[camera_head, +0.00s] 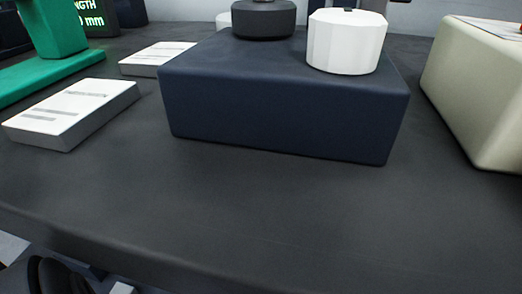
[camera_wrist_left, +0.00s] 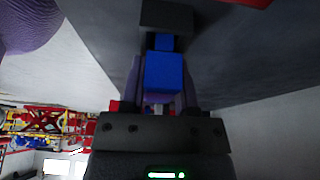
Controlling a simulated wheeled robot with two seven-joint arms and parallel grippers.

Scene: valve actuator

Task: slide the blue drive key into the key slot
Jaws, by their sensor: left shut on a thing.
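The blue drive key (camera_wrist_left: 165,72) is between the fingers of my left gripper (camera_wrist_left: 163,88), which is shut on it. The key has a wide part near the gripper and a narrower part farther out. A dark grey block (camera_wrist_left: 166,14) lies just beyond the narrow end; I cannot tell whether they touch. In the head view a white faceted cylinder (camera_head: 346,43) stands on a navy block (camera_head: 280,110), with a small dark mark at its top edge. I cannot tell whether that mark is the key slot. My right gripper is out of view.
A dark round part (camera_head: 263,20) stands on the navy block's back. Two white-topped plates (camera_head: 70,115) and a green stand (camera_head: 55,65) are at the left. A cream box (camera_head: 480,90) is at the right. The dark table's front (camera_head: 250,215) is clear.

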